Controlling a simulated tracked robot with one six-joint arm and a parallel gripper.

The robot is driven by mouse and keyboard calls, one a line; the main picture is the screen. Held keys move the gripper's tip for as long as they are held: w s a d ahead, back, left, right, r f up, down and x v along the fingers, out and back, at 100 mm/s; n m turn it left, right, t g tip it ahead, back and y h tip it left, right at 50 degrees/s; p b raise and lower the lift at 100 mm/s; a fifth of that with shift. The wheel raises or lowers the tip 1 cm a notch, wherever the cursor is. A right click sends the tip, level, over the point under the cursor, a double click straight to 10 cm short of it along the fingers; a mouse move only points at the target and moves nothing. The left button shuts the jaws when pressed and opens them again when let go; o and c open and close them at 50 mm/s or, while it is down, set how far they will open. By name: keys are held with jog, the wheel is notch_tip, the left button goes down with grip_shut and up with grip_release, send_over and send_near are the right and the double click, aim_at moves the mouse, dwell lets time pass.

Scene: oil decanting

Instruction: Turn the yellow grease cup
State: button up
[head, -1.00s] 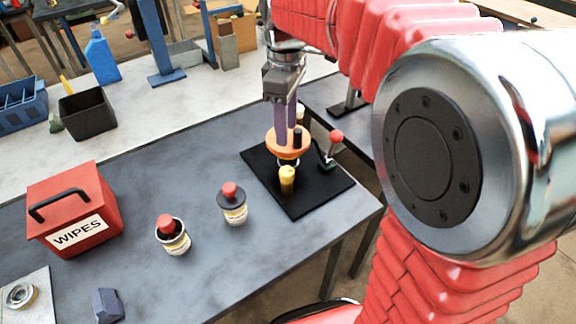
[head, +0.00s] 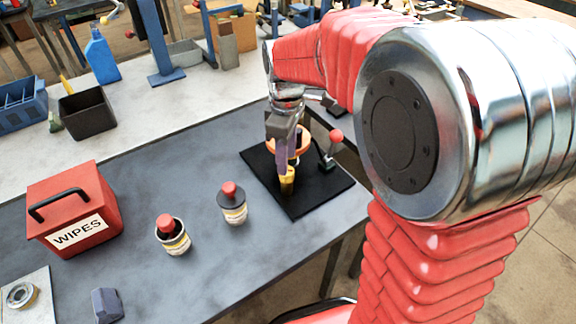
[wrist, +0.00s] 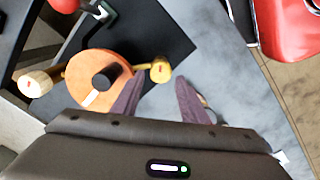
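The yellow grease cup (head: 288,183) stands on the black plate (head: 315,195), at the near side of an orange disc (head: 303,141) with a black knob. In the wrist view the cup (wrist: 160,70) lies just beyond the gap between my fingertips, closer to the left finger. My gripper (head: 283,170) points down right at the cup in the head view and partly covers it and the disc. The wrist view shows my gripper (wrist: 160,84) open, with nothing between the fingers. I cannot tell whether a finger touches the cup.
A red-knobbed lever (head: 336,137) stands on the plate right of the disc. A pale wooden peg (wrist: 35,83) is beyond the disc. Two red-capped bottles (head: 233,204) (head: 172,236) and a red wipes box (head: 75,210) stand to the left.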

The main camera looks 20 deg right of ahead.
jog(key=shift+f, duration=2)
jog(key=c, duration=0.8)
